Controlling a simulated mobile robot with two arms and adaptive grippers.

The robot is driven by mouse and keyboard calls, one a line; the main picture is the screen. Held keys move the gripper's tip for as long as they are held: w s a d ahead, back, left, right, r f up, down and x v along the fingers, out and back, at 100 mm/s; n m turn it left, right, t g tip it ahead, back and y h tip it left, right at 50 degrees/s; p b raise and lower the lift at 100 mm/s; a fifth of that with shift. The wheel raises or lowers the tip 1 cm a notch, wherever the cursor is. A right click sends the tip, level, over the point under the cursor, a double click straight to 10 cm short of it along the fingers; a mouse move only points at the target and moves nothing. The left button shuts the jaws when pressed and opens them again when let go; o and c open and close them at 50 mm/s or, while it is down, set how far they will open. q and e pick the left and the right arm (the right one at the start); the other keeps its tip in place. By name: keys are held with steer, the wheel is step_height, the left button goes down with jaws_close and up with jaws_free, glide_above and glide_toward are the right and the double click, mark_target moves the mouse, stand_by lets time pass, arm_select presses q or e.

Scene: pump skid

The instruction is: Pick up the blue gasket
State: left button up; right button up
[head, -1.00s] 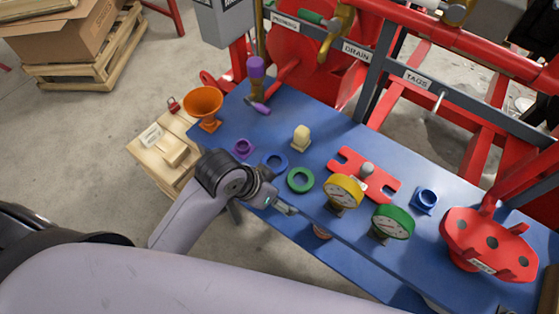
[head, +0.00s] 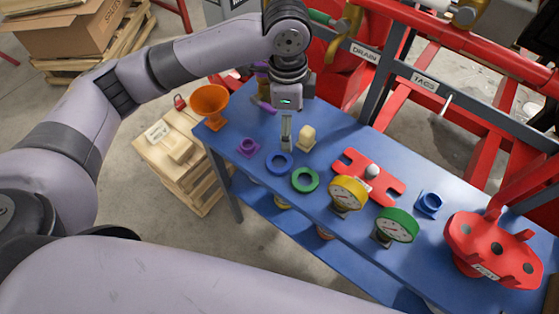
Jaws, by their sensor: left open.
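The blue gasket (head: 268,164) is a flat ring lying on the blue table (head: 232,139), near its front edge. A green ring (head: 304,189) lies just right of it, and a small purple fitting (head: 247,147) sits to its left. My left gripper (head: 286,147) points down from above, open and empty, with its fingertips over or just behind the gasket's far rim. I cannot tell its exact height above the table. The gasket shows almost whole. My right gripper is not in view.
A cream block (head: 307,137) stands close right of my left gripper. An orange funnel (head: 209,103) is at the left end. A yellow gauge (head: 347,193), a green gauge (head: 397,226) and a red plate (head: 367,177) stand to the right. Red frame pipes run behind.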

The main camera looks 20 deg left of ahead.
arm_select(q)
steer(key=a+r, duration=0.2)
steer(key=p, duration=0.2)
glide_above(277, 161)
steer(key=d, duration=0.1)
steer(key=shift+y, duration=0.3)
steer(key=f, duration=1.2)
steer(key=shift+w+d+f, duration=0.1)
steer(key=shift+w+f, duration=0.05)
steer(key=shift+w, duration=0.05)
steer(key=f, duration=0.1)
steer(key=a+f+p, duration=0.1)
steer(key=f, duration=0.2)
steer(key=shift+s+a+f, duration=0.15)
steer(key=shift+s+f, duration=0.1)
steer(key=shift+f, duration=0.45)
steer(key=c, duration=1.2)
